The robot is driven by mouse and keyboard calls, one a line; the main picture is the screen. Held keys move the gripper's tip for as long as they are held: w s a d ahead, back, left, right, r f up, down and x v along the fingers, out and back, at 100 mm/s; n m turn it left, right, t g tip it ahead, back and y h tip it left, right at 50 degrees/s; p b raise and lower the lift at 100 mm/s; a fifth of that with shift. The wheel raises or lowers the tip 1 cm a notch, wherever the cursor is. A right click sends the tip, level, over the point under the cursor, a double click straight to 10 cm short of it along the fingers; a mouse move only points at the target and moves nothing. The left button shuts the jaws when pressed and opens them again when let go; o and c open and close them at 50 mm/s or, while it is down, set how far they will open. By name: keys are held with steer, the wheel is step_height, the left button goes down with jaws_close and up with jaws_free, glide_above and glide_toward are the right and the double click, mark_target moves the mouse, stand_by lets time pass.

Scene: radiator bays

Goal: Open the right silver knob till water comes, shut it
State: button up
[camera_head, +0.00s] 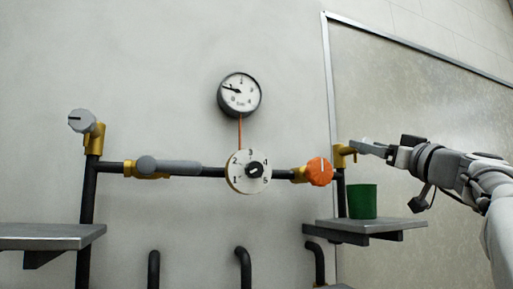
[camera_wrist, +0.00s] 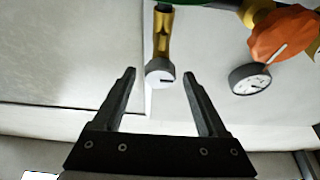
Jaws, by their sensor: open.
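The right silver knob (camera_wrist: 160,71) shows in the wrist view as a round grey cap with a dark mark, on the end of a brass valve (camera_wrist: 163,38). My gripper (camera_wrist: 159,76) is open, with one finger to each side of the knob near the fingertips. Contact cannot be told. In the head view my gripper (camera_head: 369,148) reaches in from the right to the brass valve (camera_head: 342,156) and mostly hides the knob. A green cup (camera_head: 362,202) stands upright below it; its inside is hidden. No water shows.
A shelf (camera_head: 375,225) bears the cup. To the left are an orange knob (camera_head: 319,171), a numbered dial (camera_head: 238,184), a pressure gauge (camera_head: 239,94), a grey lever (camera_head: 175,166), another silver knob (camera_head: 80,120) and a left shelf (camera_head: 50,236). Dark pipes run along the wall.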

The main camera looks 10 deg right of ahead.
steer(key=shift+p+x, duration=0.35)
steer(key=shift+x, duration=0.8)
jaws_close()
